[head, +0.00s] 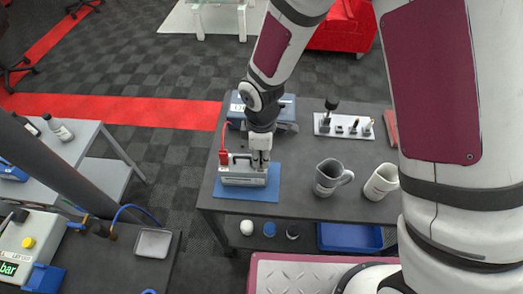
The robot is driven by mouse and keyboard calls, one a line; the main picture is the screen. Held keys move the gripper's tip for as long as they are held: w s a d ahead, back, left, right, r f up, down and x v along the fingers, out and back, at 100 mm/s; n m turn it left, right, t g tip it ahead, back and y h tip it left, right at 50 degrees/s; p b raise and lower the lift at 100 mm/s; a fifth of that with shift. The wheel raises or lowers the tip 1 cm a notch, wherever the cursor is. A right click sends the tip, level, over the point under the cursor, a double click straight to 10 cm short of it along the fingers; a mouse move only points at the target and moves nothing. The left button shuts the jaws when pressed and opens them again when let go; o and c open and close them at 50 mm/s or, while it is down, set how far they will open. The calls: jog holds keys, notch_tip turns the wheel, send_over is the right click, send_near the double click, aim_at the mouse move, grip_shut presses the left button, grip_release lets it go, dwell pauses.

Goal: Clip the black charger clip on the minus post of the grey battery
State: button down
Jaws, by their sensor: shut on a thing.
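The grey battery (243,176) stands on a blue mat (273,192) on the dark table. A red clip (224,157) sits at the battery's left end, with a red cable rising from it. My gripper (261,160) points down over the battery's right end, where the minus post is hidden by the fingers. It is shut on a small dark thing, which I take to be the black charger clip; the fingers hide most of it. I cannot tell whether that clip touches the post. A blue box (289,104), apparently the charger, stands behind my gripper, partly covered by it.
A blue bin (348,238) is on the shelf below. A side bench (98,262) is at left. Bare tabletop lies between battery and mugs.

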jog(key=c, duration=1.4)
grip_release()
notch_tip(320, 180, up, 12)
